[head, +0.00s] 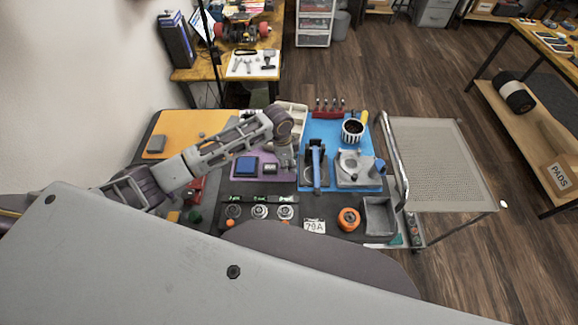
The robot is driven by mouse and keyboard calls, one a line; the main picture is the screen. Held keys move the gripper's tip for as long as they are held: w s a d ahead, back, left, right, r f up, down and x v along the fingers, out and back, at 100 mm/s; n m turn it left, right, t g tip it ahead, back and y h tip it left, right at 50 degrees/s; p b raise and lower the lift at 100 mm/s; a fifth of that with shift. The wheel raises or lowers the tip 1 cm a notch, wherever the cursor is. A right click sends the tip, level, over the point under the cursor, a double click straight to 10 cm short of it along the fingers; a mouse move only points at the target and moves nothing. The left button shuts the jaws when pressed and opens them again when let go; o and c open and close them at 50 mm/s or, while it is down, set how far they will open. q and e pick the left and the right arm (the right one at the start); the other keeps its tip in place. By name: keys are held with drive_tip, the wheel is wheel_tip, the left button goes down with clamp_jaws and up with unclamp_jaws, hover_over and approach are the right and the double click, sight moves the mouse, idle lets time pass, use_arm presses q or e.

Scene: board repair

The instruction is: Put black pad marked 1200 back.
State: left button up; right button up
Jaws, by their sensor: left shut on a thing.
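My left gripper (287,163) reaches down over the right end of the purple mat (238,157). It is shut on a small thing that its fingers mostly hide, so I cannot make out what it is. No 1200 mark can be read at this size. My right gripper is not in view.
A blue mat (327,128) holds a striped cup (352,131), a blue-handled tool (316,165) and a grey fixture (354,167). Several round parts, a tag marked 79A (314,227), an orange roll (348,219) and a grey tray (379,215) stand nearer. A mesh cart (440,150) is at right.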

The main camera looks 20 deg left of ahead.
use_arm(q)
drive_tip(key=shift+f, duration=1.35)
drive_tip(key=shift+f, duration=0.15)
drive_tip(key=o, duration=1.1)
drive_tip(key=shift+c, duration=0.2)
drive_tip(key=r, duration=0.4)
drive_tip(key=a+r, duration=0.1)
drive_tip(key=r, duration=0.7)
drive_tip(key=shift+s+a+r, duration=0.1)
drive_tip(key=shift+s+a, duration=0.2)
drive_tip(key=shift+s, duration=0.05)
